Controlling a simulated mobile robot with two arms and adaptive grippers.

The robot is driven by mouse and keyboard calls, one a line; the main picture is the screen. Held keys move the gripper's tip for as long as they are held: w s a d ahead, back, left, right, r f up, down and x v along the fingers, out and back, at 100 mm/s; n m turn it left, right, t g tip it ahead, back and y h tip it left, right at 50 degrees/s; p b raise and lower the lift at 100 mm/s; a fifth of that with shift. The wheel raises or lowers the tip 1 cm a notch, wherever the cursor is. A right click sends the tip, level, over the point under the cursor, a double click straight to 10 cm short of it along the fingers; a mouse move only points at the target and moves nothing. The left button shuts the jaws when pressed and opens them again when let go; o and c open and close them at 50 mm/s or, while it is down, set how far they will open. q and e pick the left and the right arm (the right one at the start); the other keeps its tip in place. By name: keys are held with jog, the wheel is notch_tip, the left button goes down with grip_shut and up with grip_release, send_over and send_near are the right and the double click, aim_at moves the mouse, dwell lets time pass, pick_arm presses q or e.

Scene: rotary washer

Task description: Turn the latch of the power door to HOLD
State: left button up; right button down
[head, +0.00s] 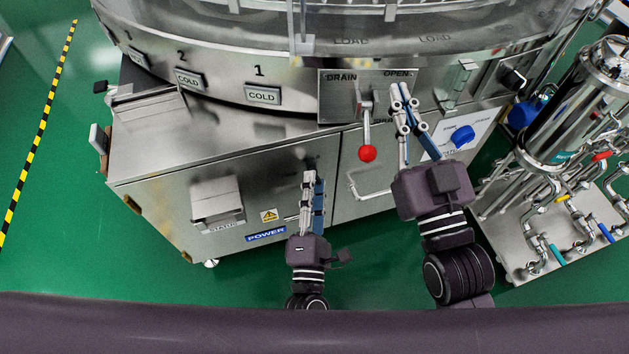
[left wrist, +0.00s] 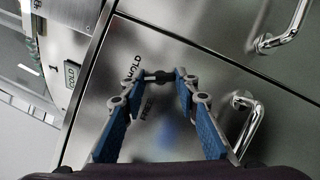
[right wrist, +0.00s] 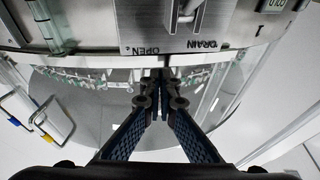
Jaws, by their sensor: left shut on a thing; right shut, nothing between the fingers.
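The power door (head: 262,183) is the steel front panel with the blue POWER label. My left gripper (head: 308,175) is at its right side and hides the latch in the head view. In the left wrist view, the small dark latch (left wrist: 158,76) lies between the fingertips of my left gripper (left wrist: 166,77), which are shut on it.
A lever with a red ball (head: 367,153) hangs from the DRAIN/OPEN plate (head: 340,96), left of my right gripper. A door handle (head: 366,185) is below it. Steel piping and a tank (head: 575,110) stand at the right. Green floor is clear at the left.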

jog(key=s+d+f+g+h+p, duration=0.2)
jog(key=f+g, duration=0.3)
jog(key=f, duration=0.3)
jog(key=s+d+f+g+h+p, duration=0.15)
jog(key=f+g, duration=0.25)
jog(key=f, duration=0.5)
pick_arm(q)
jog(key=shift+r+m+g+h+p, duration=0.2)
jog(key=shift+m+g+p, duration=0.3)
jog(key=shift+m+p, duration=0.7)
jog(key=shift+r+m+g+h+p, duration=0.1)
jog(key=shift+m+g+h+p, duration=0.3)
jog(key=shift+m+p, duration=0.8)
pick_arm(e)
jog(key=s+d+f+g, duration=0.2)
jog(key=s+f+g, duration=0.1)
jog(key=s, duration=0.4)
jog(key=s+d+f+g+h, duration=0.1)
jog(key=s+d+f+g, duration=0.1)
jog(key=s+g, duration=0.3)
jog(key=shift+s+d+f+m, duration=0.4)
jog(key=shift+s+f, duration=0.5)
jog(key=shift+s, duration=0.75)
pick_arm(q)
jog(key=shift+f+m, duration=0.1)
jog(key=shift+m, duration=0.2)
pick_arm(e)
jog(key=shift+h, duration=0.25)
jog(key=shift+f, duration=0.2)
